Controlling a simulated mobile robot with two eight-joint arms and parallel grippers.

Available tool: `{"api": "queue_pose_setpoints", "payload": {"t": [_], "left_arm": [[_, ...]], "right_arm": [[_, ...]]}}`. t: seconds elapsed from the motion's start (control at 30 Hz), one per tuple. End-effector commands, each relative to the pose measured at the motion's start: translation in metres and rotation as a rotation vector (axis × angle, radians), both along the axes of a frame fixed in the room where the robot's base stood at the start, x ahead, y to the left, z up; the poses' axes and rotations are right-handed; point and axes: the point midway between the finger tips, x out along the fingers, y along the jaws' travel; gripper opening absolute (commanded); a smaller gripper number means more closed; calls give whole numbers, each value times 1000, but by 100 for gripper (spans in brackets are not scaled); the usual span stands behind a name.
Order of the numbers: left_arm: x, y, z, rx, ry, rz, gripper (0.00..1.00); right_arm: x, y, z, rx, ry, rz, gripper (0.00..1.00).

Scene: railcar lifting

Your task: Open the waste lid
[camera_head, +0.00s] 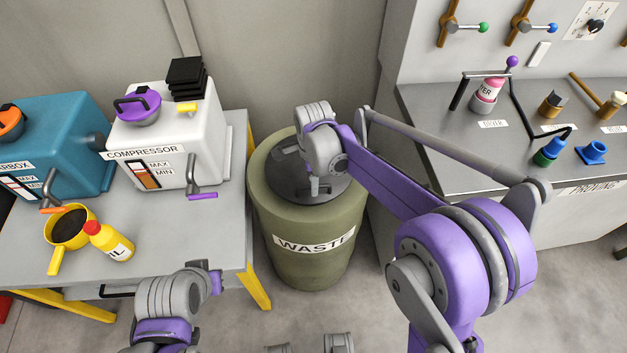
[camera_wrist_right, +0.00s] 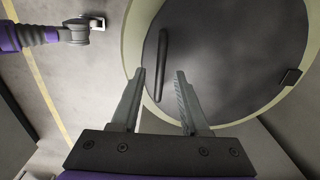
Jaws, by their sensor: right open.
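The waste bin (camera_head: 308,250) is an olive drum labelled WASTE, standing between the two benches. Its dark round waste lid (camera_head: 285,185) lies flat on top, closed. In the right wrist view the lid (camera_wrist_right: 235,60) has a dark bar handle (camera_wrist_right: 162,65) and a small dark block at its far edge. My right gripper (camera_wrist_right: 160,75) is open and empty, its fingers pointing at the lid on either side of the handle's near end. I cannot tell how far above the handle they are. My left gripper (camera_head: 213,280) is low beside the left bench; its jaws are unclear.
The left bench (camera_head: 205,250) holds a white compressor (camera_head: 190,130), a teal gearbox (camera_head: 60,140), a yellow pan (camera_head: 68,228) and an oil bottle (camera_head: 108,242). The right grey bench (camera_head: 430,130) carries tools and a pink bottle (camera_head: 487,95). Floor in front of the bin is clear.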

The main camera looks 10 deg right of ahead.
Motion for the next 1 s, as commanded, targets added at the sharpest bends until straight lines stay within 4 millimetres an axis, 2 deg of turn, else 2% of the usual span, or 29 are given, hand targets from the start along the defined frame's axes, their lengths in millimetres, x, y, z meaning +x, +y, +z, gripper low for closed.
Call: {"api": "queue_pose_setpoints", "payload": {"t": [0.2, 0.4, 0.47, 1.0], "left_arm": [[0, 0, 0, 0, 0, 0, 0], [0, 0, 0, 0, 0, 0, 0], [0, 0, 0, 0, 0, 0, 0], [0, 0, 0, 0, 0, 0, 0]], "right_arm": [[0, 0, 0, 0, 0, 0, 45], [0, 0, 0, 0, 0, 0, 9], [0, 0, 0, 0, 0, 0, 0], [0, 0, 0, 0, 0, 0, 0]]}}
